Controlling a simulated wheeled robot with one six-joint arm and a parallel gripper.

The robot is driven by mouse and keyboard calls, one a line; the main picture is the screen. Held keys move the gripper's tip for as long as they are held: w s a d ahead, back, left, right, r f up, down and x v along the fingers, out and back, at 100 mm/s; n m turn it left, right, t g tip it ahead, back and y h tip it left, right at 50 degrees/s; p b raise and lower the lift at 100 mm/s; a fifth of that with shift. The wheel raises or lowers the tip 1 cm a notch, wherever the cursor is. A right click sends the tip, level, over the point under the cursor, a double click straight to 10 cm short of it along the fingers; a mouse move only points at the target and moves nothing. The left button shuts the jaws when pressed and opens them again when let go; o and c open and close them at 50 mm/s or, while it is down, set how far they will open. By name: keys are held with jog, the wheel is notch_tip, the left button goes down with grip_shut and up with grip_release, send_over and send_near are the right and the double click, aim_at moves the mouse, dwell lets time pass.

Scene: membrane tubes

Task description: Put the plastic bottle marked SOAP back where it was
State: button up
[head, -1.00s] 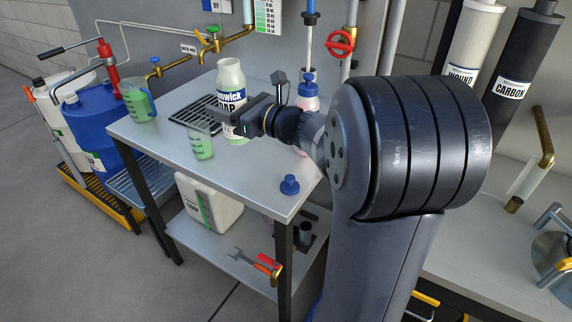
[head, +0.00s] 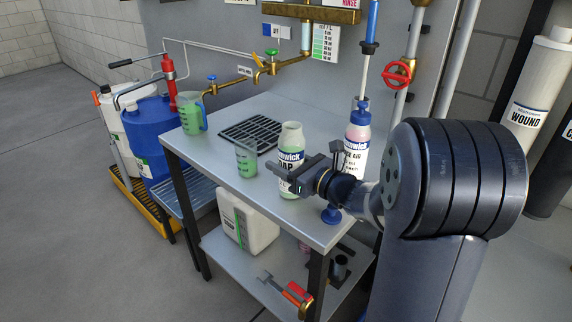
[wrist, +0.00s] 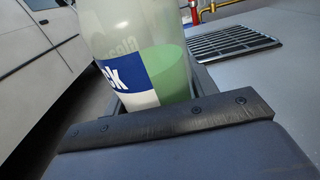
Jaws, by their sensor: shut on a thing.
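The plastic bottle marked SOAP (head: 291,148) is pale and translucent with a blue and white label. Its neck is uncapped and green liquid shows low inside. My gripper (head: 289,180) is shut on its lower part, and the bottle looks upright at the right side of the metal bench (head: 222,170). In the wrist view the bottle (wrist: 135,45) stands between the fingers; its base is hidden, so I cannot tell whether it touches the bench top. A blue cap (head: 332,215) sits on the bench just in front of my arm.
A clear beaker with green liquid (head: 246,160) stands just left of the bottle. A black drain grate (head: 250,131) lies behind it. A green-filled jug (head: 192,115) stands at the far left corner. Another bottle with a blue pump top (head: 357,140) stands behind my wrist.

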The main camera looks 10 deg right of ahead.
jog(key=shift+f, duration=0.2)
jog(key=o, duration=1.3)
jog(key=shift+c, duration=0.2)
jog(key=shift+r, duration=0.25)
jog(key=v, duration=1.2)
jog(key=shift+f, duration=0.1)
